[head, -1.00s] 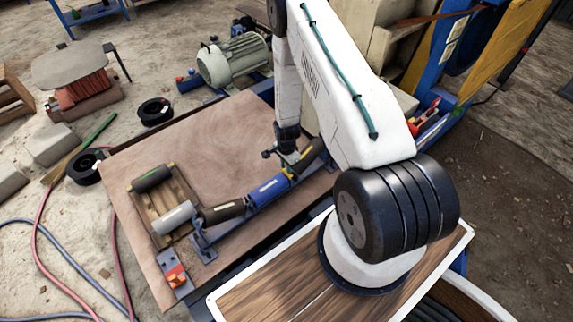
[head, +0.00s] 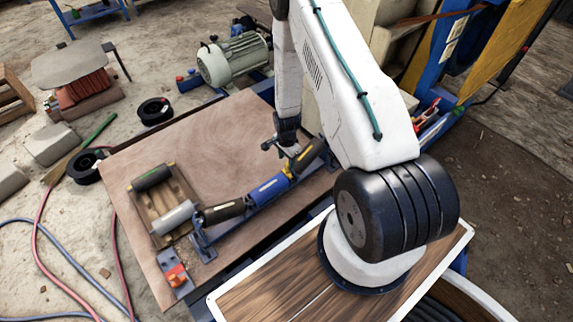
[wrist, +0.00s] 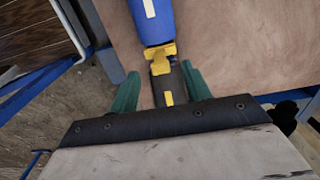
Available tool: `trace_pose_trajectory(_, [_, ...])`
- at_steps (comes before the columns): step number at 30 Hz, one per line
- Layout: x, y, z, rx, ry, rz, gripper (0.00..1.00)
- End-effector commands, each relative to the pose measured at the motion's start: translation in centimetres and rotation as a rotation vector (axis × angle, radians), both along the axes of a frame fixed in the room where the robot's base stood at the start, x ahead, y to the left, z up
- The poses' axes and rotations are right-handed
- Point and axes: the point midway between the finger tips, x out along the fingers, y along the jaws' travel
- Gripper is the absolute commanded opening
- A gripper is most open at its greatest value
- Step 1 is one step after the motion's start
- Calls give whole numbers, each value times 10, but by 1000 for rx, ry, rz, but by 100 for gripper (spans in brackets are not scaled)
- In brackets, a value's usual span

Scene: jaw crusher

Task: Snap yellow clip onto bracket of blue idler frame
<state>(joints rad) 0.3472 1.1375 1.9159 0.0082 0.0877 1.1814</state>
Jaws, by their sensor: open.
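The yellow clip (wrist: 160,58) sits at the junction between the blue roller (wrist: 158,22) and a dark roller with a yellow stripe (wrist: 168,92). In the head view the yellow clip (head: 288,170) shows small at the right end of the blue roller (head: 268,190). I cannot tell whether it is fully snapped on the bracket. The blue idler frame (head: 203,248) runs along the board's near edge and carries the rollers. My gripper (head: 281,150) is open above the clip end. In the wrist view its green fingers (wrist: 162,90) are apart, either side of the dark roller.
A wooden pallet (head: 148,212) with a dark roller lies on the brown board (head: 215,140). A block with a red part (head: 176,276) is at the near left corner. A grey motor (head: 234,58) stands behind. The board's middle is clear.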

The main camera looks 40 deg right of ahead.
Motion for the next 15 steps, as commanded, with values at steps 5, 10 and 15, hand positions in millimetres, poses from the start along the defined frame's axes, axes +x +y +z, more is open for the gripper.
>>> trace_pose_trajectory(5, [0,0,24,0,0,0,48])
trace_pose_trajectory(10, [-1,0,31,0,1,0,48])
trace_pose_trajectory(15, [0,0,31,0,1,0,48])
